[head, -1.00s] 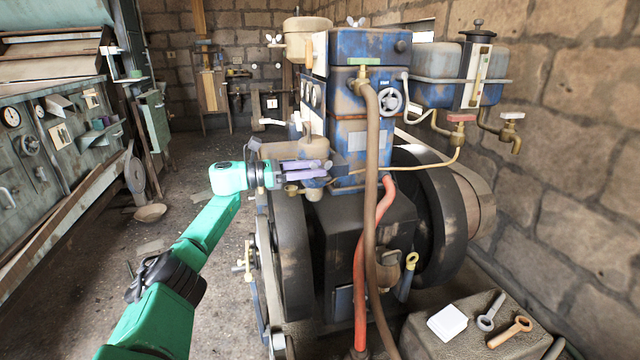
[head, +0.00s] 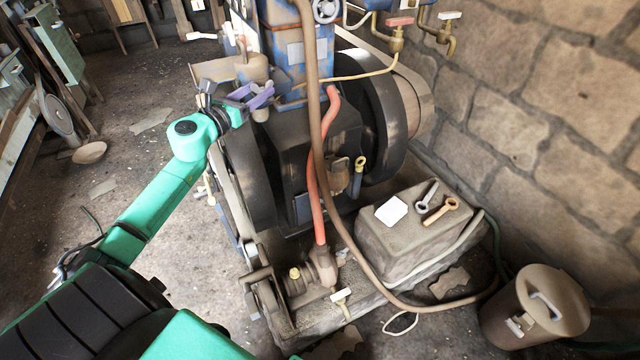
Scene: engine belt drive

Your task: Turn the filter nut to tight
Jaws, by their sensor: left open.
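The engine (head: 300,140) stands in the middle of the head view, with a blue upper block (head: 297,50) and dark flywheels. My left gripper (head: 262,96) reaches in from the left on its green arm. Its purple fingers are open, at the left side of the blue block, close below a brownish cup-shaped fitting (head: 252,68). I cannot tell whether the fingers touch anything. I cannot make out for certain which part is the filter nut; it may be hidden by the gripper or too small. My right gripper is not in view.
A grey spanner (head: 427,194), an orange spanner (head: 441,210) and a white pad (head: 391,211) lie on a stone block (head: 400,248) at the right. A lidded metal can (head: 530,312) stands at lower right. A brown hose (head: 318,130) and red pipe (head: 316,200) run down the engine's front.

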